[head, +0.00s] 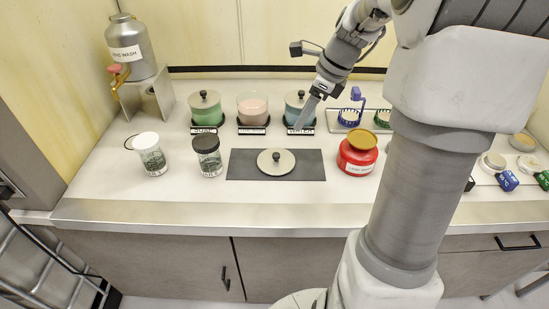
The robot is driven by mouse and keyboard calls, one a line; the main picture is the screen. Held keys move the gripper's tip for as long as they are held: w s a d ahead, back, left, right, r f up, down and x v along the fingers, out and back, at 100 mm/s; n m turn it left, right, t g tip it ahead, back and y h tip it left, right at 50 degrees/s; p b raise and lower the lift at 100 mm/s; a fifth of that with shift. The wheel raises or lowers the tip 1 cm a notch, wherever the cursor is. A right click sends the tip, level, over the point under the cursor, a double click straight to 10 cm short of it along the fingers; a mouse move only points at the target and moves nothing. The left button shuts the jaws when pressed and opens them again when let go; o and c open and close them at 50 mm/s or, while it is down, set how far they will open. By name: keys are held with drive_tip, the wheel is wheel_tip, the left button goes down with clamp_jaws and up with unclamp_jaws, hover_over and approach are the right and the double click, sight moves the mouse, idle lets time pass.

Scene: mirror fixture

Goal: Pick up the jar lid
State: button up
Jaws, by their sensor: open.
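The jar lid (286,168), a round beige disc with a black knob, lies knob up on a dark grey mat (240,172) in the middle of the counter. The middle jar (252,108) behind it has no lid and shows pink contents. A green jar (204,112) on its left and a teal jar (292,108) on its right wear similar knobbed lids. My gripper (301,125) is open and points down in front of the teal jar, behind and right of the loose lid, apart from it. It partly hides the teal jar.
Two glass jars, one white-capped (150,155) and one black-capped (208,155), stand left of the mat. A red pot (357,155) with a mustard top stands right of it.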

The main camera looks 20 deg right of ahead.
drive_tip(key=m+b, duration=0.1)
drive_tip(key=b, duration=0.1)
hover_over(277, 154)
drive_tip(key=s+d, duration=0.1)
drive_tip(key=s, duration=0.1)
drive_tip(key=f, duration=1.1)
drive_tip(key=shift+s+d+f, duration=0.1)
drive_tip(key=shift+s, duration=0.1)
drive_tip(key=shift+w+x, duration=0.15)
drive_tip(key=shift+x, duration=1.2)
drive_tip(key=shift+w+x, duration=0.15)
drive_tip(key=shift+x, duration=1.2)
drive_tip(key=shift+d, duration=0.15)
clamp_jaws()
